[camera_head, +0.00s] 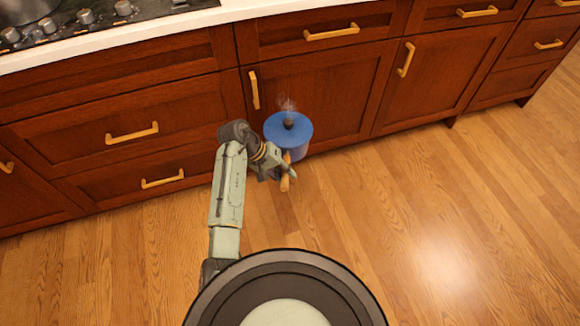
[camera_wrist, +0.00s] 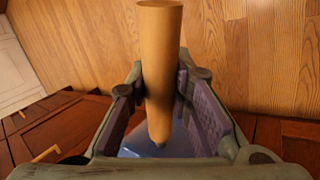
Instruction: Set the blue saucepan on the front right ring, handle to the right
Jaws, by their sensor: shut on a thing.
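The blue saucepan (camera_head: 289,128) has a lid with a dark knob and faint steam above it. It is in front of the wooden cabinet doors, below the counter edge and above the floor. My gripper (camera_head: 286,172) is shut on its wooden handle, which points toward my body. In the wrist view the tan handle (camera_wrist: 161,60) stands between the two finger pads, and a bit of the blue pan (camera_wrist: 178,143) shows below it. The gas hob (camera_head: 75,22) is at the top left, cut by the picture edge. Its front right ring is not clearly in view.
A white counter edge (camera_head: 120,40) runs above the cabinets. The cabinet fronts have protruding brass handles (camera_head: 254,90). A metal pot (camera_head: 25,10) is partly visible on the hob at the far left. The wooden floor (camera_head: 430,220) is clear to the right.

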